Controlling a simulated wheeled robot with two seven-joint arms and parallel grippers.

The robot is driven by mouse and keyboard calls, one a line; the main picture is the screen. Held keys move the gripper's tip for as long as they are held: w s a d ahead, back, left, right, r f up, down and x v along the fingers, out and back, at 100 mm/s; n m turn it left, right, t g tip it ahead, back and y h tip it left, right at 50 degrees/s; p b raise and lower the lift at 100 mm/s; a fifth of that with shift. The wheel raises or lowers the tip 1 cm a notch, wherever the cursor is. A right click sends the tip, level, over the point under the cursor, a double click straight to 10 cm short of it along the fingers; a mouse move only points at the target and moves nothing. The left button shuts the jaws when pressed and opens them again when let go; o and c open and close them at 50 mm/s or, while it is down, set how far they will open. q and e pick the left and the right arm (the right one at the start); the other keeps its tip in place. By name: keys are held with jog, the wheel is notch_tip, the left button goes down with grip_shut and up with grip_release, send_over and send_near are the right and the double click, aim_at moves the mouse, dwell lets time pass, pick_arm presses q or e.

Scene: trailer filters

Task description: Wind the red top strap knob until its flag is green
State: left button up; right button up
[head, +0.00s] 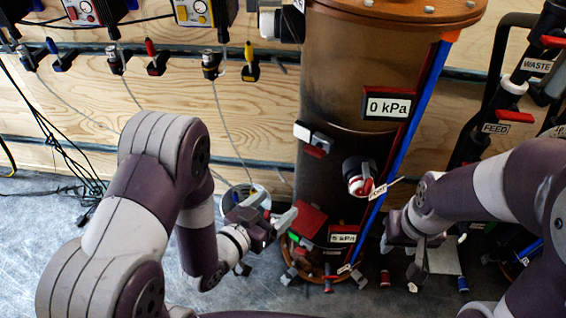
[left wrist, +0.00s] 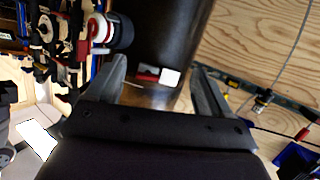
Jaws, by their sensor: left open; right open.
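The dark filter tank (head: 330,70) stands upright in the middle of the head view. On its left side is a grey strap fitting (head: 315,137) with a red flag (head: 315,151) below it; I take this for the top strap knob. A small red and white part (left wrist: 155,75) on the tank lies between my fingers in the left wrist view, but I cannot tell which fitting it is. My left gripper (head: 277,217) is open and empty, low beside the tank and below the fitting. My right gripper (head: 405,255) is open, right of the tank near its base.
A black knob (head: 357,172) with a red and white ring and a tag sticks out of the tank front. A red block (head: 307,219) with green below it sits lower. Blue strip (head: 408,140) runs down the tank's right. FEED and WASTE pipes stand right.

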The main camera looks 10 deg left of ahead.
pick_arm(q)
jog(key=t+h, duration=0.1)
jog(key=t, duration=0.1)
send_near(312, 154)
jog(key=x, duration=0.9)
jog(key=shift+w, duration=0.25)
jog(key=c, duration=1)
